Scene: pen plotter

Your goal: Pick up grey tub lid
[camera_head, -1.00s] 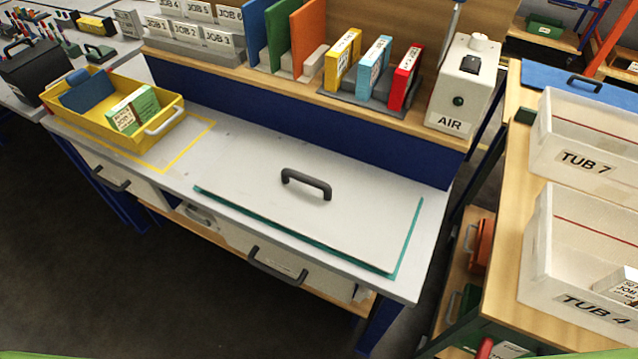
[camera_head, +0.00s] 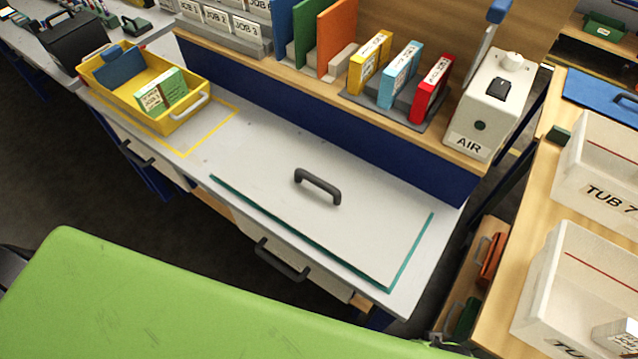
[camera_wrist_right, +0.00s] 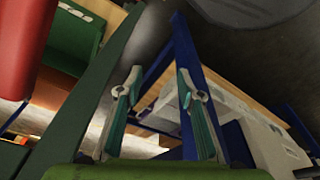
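The grey tub lid (camera_head: 290,219) lies flat on the grey workbench in the head view, with a teal edge showing along its front and right sides. Its black handle (camera_head: 317,187) stands up from the middle of the top. My right gripper shows in the right wrist view (camera_wrist_right: 158,84), open with nothing between its fingers. It points towards the floor and bench legs; the lid is not recognisable there. Neither gripper shows in the head view. A green part of my body covers the lower left of that view.
A yellow tray (camera_head: 190,118) holding a green box stands on the bench at left. Colored binders and a white AIR box (camera_head: 487,112) stand on the shelf behind.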

